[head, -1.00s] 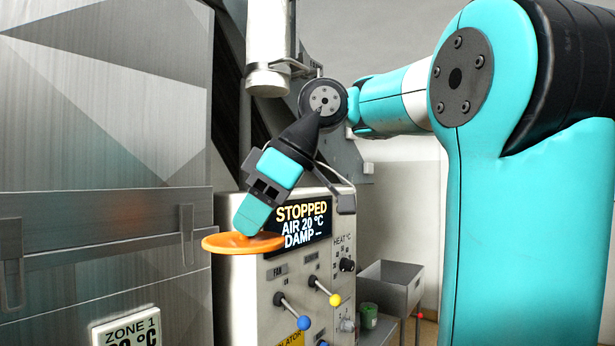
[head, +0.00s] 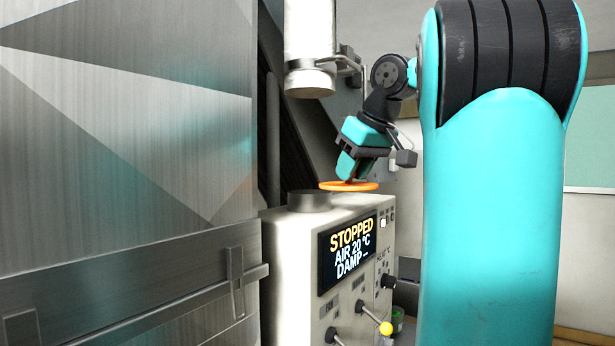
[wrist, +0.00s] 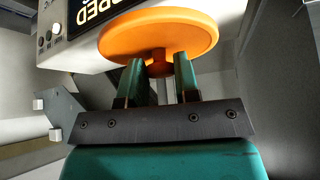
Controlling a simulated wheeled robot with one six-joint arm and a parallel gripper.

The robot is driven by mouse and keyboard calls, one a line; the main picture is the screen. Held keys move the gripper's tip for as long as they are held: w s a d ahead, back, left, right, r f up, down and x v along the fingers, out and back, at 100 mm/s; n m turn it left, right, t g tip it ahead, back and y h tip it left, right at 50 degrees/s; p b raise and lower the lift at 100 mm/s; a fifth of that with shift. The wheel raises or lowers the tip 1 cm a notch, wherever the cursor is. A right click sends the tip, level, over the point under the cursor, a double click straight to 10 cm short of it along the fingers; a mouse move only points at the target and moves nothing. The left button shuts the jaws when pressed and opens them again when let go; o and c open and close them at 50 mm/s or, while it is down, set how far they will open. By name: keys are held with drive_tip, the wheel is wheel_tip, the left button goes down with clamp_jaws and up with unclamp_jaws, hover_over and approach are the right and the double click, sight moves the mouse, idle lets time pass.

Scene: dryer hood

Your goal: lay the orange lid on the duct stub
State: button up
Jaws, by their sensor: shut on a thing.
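The orange lid (head: 366,186) is a flat disc with a small knob. My gripper (head: 346,178) is shut on the knob and holds the lid roughly level near the height of the cabinet top. In the wrist view the two teal fingers (wrist: 160,78) grip the knob beneath the orange disc (wrist: 158,36). A short dark grey round stub (head: 309,201), which looks like the duct stub, stands on the cabinet top. The lid is to its right in the head view, apart from it, and the stub top has nothing on it.
A white vertical pipe (head: 311,50) hangs above the stub with a gap between. The cabinet (head: 295,260) carries a screen (head: 347,252) reading STOPPED and a yellow-knobbed lever (head: 385,328). A large metal panel (head: 120,120) fills the left side.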

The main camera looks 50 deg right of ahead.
drive_tip(key=w, duration=0.3)
drive_tip(key=w+d, duration=0.1)
drive_tip(key=w, duration=0.2)
drive_tip(key=w+d+p, duration=0.1)
drive_tip(key=w, duration=0.2)
drive_tip(key=shift+d, duration=0.1)
drive_tip(key=w, duration=0.2)
drive_tip(key=w+f, duration=0.1)
drive_tip(key=shift+w+d, duration=0.15)
drive_tip(key=shift+d, duration=0.25)
drive_tip(key=shift+f, duration=0.25)
drive_tip(key=shift+f, duration=0.1)
drive_tip(key=o, duration=0.9)
drive_tip(key=shift+s+r, duration=0.25)
drive_tip(key=shift+r, duration=0.2)
drive_tip(key=p+v, duration=0.1)
drive_tip(key=v, duration=0.2)
drive_tip(key=shift+s+f, duration=0.15)
drive_tip(key=s+a, duration=0.1)
drive_tip(key=s, duration=0.2)
drive_tip(key=s+a, duration=0.1)
drive_tip(key=s, duration=0.7)
drive_tip(key=shift+a+f+b, duration=0.2)
drive_tip(key=shift+a+b, duration=0.2)
